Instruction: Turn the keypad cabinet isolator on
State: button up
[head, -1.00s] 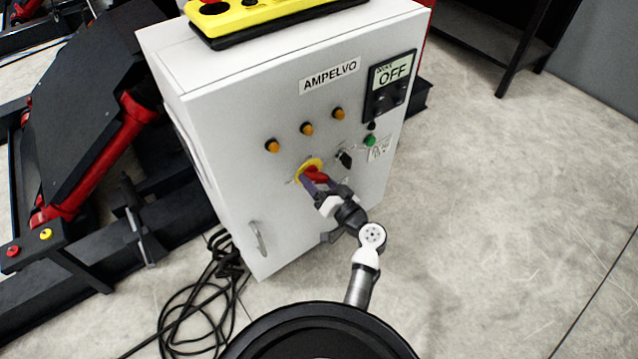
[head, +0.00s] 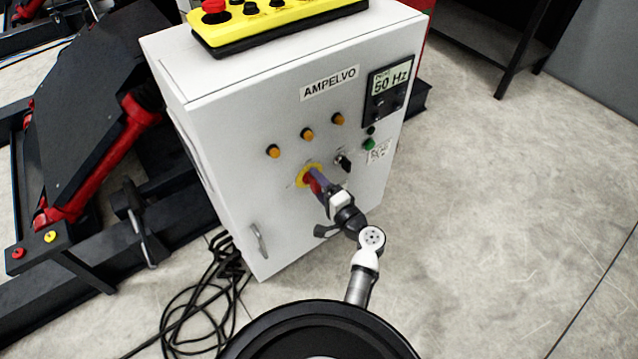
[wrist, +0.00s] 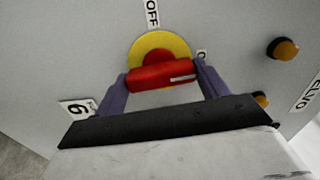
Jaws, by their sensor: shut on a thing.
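The keypad cabinet (head: 230,150) is a pale grey box marked AMPELVO. Its isolator is a red handle (wrist: 150,77) on a round yellow plate (wrist: 160,43); in the head view the yellow plate (head: 299,182) shows low on the front face, with the handle partly hidden. My gripper (head: 317,182) is at the handle, with its purple fingers on either side of it, and is shut on it. An OFF label (wrist: 152,14) stands beside the plate in the wrist view. The cabinet display (head: 391,79) reads 50 Hz.
Several orange lamps (head: 308,134) sit above the isolator. A black key switch (head: 343,162) and a green lamp (head: 369,144) are close on its right. A yellow keypad (head: 280,20) with a red button lies on top. Cables (head: 200,300) lie on the floor, lower left.

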jog(key=shift+m, duration=0.6)
jog(key=o, duration=1)
jog(key=shift+s, duration=0.1)
jog(key=b+v, duration=0.2)
jog(key=v, duration=1.1)
jog(key=shift+s+d, duration=0.3)
